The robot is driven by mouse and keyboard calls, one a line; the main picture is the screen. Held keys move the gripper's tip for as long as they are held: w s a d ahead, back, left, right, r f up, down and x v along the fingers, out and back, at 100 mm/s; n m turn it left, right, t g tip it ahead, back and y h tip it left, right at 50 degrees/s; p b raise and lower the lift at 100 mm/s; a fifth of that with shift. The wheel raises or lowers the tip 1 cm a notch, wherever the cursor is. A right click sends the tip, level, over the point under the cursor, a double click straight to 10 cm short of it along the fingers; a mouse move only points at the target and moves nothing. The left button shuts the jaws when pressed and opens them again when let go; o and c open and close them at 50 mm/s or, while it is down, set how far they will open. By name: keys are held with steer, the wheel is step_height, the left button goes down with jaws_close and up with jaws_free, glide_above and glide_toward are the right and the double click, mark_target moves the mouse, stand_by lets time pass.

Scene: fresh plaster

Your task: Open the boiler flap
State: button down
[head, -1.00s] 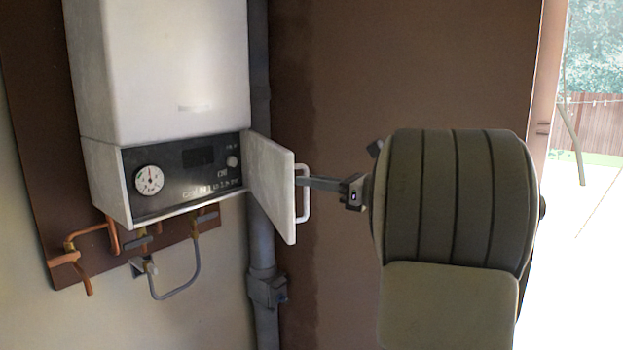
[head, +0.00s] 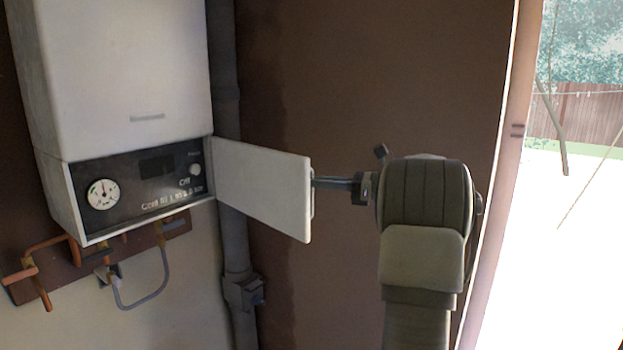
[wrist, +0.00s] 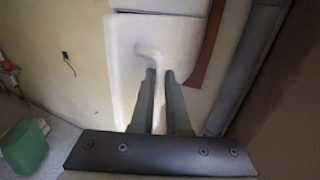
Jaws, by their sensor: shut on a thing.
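The white boiler (head: 120,70) hangs on the wall at the left in the head view. Its flap (head: 262,188) is swung out to the right on its hinge side, baring the dark control panel (head: 140,185) with its gauge. My gripper (head: 318,183) is at the flap's free edge, shut on the handle, which is mostly hidden behind the flap. In the wrist view, the two fingers of my gripper (wrist: 158,78) close around the white handle (wrist: 150,58) in front of the flap (wrist: 122,50).
Copper and grey pipes (head: 140,300) run below the boiler. A grey vertical pipe (head: 232,240) stands behind the flap. A doorway to a bright yard (head: 570,230) is at the right. A green bin (wrist: 24,145) shows in the wrist view.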

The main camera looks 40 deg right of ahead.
steer(key=shift+w+d+f+n+g+y+p, duration=0.1)
steer(key=shift+w+d+n+g+y+p, duration=0.2)
steer(key=shift+d, duration=0.3)
steer(key=shift+w+d+n+g+y+p, duration=0.15)
steer(key=shift+w+d+g+y, duration=0.15)
steer(key=shift+d, duration=0.25)
steer(key=shift+w+d+f+n+g+y+p, duration=0.1)
steer(key=shift+w+d+n+g+y+p, duration=0.15)
steer(key=shift+d, duration=0.35)
steer(key=shift+w, duration=0.1)
steer(key=c, duration=1.4)
jaws_free()
steer(key=o, duration=0.5)
steer(key=shift+w+a+f, duration=0.1)
steer(key=shift+w, duration=0.2)
steer(key=v, duration=1.8)
steer(key=shift+s+a+b, duration=0.15)
steer(key=shift+b, duration=0.15)
steer(key=shift+c, duration=0.2)
